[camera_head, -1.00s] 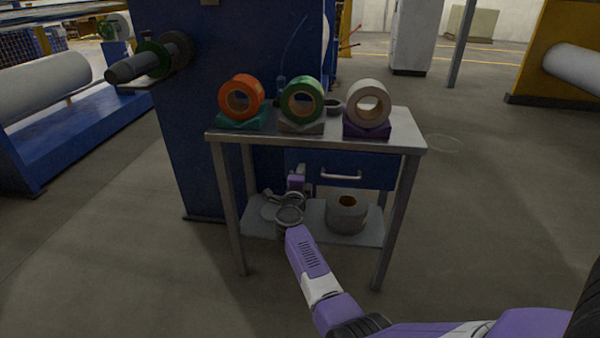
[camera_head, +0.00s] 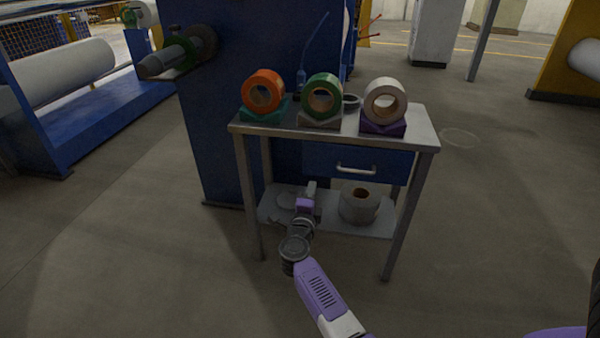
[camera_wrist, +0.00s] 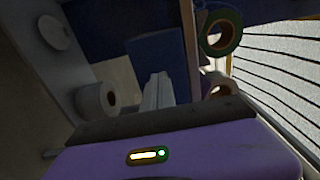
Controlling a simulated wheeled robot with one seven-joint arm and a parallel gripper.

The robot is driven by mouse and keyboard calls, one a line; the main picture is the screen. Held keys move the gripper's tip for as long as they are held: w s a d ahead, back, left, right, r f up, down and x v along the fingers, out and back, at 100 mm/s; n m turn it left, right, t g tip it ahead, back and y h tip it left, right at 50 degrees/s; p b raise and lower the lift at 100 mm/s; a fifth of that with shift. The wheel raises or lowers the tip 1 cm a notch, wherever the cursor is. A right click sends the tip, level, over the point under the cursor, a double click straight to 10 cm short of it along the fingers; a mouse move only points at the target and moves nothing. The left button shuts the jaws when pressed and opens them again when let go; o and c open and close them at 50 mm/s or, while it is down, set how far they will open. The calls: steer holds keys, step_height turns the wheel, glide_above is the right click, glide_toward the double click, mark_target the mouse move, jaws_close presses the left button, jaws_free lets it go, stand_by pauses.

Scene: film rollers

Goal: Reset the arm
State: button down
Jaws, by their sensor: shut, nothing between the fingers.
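My arm reaches forward in the head view, and its end with my gripper (camera_head: 311,187) is small in front of the side table, at the height of its lower shelf. In the wrist view the purple wrist housing fills the bottom, with the pale fingers (camera_wrist: 158,92) beyond it. The fingers are together and hold nothing. The fingertips are too small in the head view to show whether they touch the table.
The metal table (camera_head: 424,132) carries an orange roll (camera_head: 263,78), a green roll (camera_head: 308,96) and a white roll (camera_head: 371,103) on coloured stands. A grey roll (camera_head: 352,210) sits on the lower shelf. A blue machine (camera_head: 215,130) stands behind. Floor on the left is open.

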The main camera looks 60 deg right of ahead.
steer(key=shift+a, duration=0.15)
steer(key=w+a+r+n+t, duration=0.1)
steer(key=a+r+n+t, duration=0.35)
steer(key=r, duration=0.35)
steer(key=s+a+r+n+t+y, duration=0.1)
steer(key=s+a+n+t+y, duration=0.4)
steer(key=a+n, duration=0.65)
steer(key=s+a+f+n+g+y, duration=0.2)
steer(key=s+a+n+y, duration=1.2)
steer(key=s+a, duration=1.25)
step_height(320, 180, up, 13)
steer(key=s+d+n+h+p, duration=0.1)
steer(key=h+p, duration=0.1)
steer(key=p, duration=1)
steer(key=shift+s+n+p, duration=0.3)
steer(key=shift+s, duration=0.05)
steer(key=shift+t, duration=0.25)
